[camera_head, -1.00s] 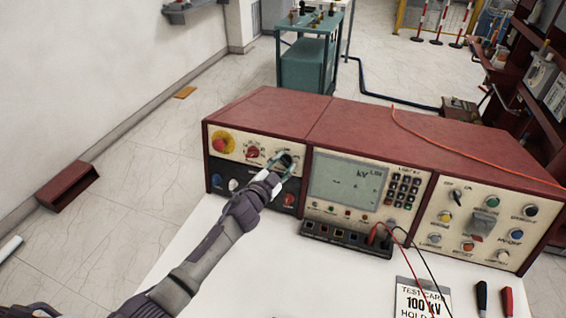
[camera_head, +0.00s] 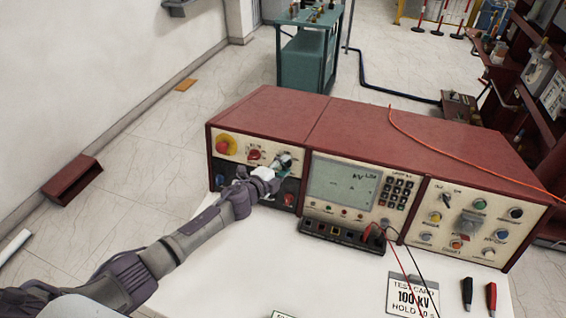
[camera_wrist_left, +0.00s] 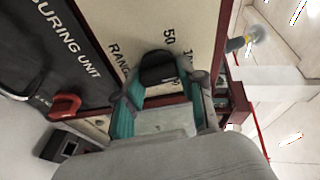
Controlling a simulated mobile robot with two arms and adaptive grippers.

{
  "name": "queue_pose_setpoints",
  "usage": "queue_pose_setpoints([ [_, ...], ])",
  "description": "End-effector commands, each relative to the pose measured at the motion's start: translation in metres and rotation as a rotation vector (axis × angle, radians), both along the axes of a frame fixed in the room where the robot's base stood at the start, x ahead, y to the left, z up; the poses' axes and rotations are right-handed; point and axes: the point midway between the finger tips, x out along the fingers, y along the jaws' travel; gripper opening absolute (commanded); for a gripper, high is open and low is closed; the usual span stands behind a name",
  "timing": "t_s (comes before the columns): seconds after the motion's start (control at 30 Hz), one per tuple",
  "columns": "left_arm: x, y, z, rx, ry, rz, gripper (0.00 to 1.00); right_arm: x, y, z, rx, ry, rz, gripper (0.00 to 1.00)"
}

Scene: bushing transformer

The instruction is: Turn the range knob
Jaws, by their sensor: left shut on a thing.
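The range knob (camera_wrist_left: 158,68) is a black knob on the cream panel in the left wrist view, beside the printed word RANGE and the number 50. My left gripper (camera_wrist_left: 160,90) is shut on this knob, with its teal-padded fingers on either side. In the head view my left gripper (camera_head: 279,170) is at the upper right of the left panel of the red test unit (camera_head: 290,106). The knob there is mostly hidden behind the fingers. My right gripper is not in view.
A red knob (camera_wrist_left: 65,106) sits close to the gripper on the dark panel. A display (camera_head: 342,186), a keypad (camera_head: 398,190) and red and black leads are to the right. A test card (camera_head: 411,296) and two probes lie on the white table (camera_head: 240,270).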

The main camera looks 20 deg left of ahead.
Motion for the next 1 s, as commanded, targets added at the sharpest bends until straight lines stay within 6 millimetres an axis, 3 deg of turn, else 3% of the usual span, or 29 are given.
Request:
queue_pose_setpoints([
  [0.77,-0.0005,-0.0002,-0.0013,0.098,-0.001,-0.023,0.04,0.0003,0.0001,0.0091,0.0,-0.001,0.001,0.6],
  [0.8,-0.0005,-0.0002,-0.0013,0.098,-0.001,-0.023,0.44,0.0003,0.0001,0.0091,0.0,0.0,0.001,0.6],
  [0.93,-0.0004,-0.0002,-0.001,0.097,-0.002,-0.023,0.65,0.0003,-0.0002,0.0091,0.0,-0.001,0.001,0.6],
  [1.0,-0.0003,-0.0003,-0.0008,0.096,-0.002,-0.023,0.65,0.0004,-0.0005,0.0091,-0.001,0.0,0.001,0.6],
])
